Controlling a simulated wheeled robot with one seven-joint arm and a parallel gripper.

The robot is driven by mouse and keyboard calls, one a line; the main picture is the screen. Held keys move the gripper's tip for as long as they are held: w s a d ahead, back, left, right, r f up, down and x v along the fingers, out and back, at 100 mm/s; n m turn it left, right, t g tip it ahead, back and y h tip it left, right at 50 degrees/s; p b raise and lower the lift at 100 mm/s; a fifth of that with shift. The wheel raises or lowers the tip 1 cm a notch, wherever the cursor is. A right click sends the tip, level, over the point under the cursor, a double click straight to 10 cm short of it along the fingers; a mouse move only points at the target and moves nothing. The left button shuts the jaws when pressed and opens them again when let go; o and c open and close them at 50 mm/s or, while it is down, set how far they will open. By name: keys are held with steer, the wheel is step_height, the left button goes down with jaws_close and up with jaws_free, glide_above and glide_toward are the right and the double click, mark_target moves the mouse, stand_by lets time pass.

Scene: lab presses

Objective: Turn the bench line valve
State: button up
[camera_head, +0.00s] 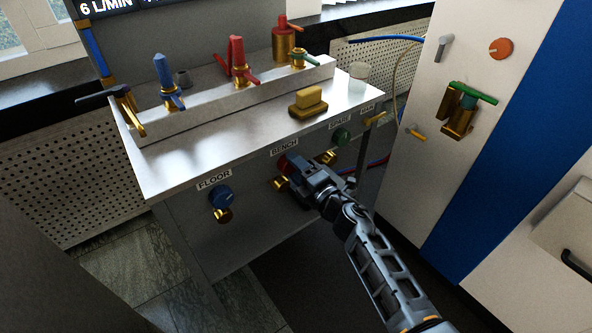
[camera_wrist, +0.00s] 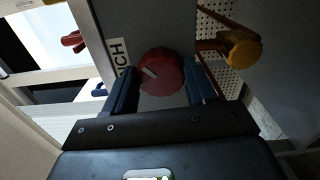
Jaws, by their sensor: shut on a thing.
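The bench line valve is a red round knob (camera_head: 285,164) under the BENCH label (camera_head: 284,146) on the front panel of the metal bench. In the wrist view the red knob (camera_wrist: 161,73) shows a pale pointer mark on its face, and part of its label (camera_wrist: 117,60) is readable as "NCH". My gripper (camera_head: 293,170) is at the knob, and its body hides part of it in the head view. In the wrist view my gripper (camera_wrist: 160,85) has one finger on each side of the knob, shut on it.
A blue knob (camera_head: 221,197) marked FLOOR is to the left and a green knob (camera_head: 341,137) to the right. Brass fittings (camera_head: 327,157) stick out beside my gripper.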

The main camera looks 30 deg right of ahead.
steer(key=shift+a+n, duration=0.1)
steer(key=shift+n, duration=0.5)
steer(key=o, duration=1)
steer(key=shift+o, duration=0.2)
steer(key=shift+s, duration=0.1)
steer(key=s+d+p, duration=0.1)
steer(key=s, duration=0.6)
steer(key=shift+s+d+p, duration=0.15)
steer(key=shift+s+p, duration=0.1)
steer(key=shift+p, duration=0.05)
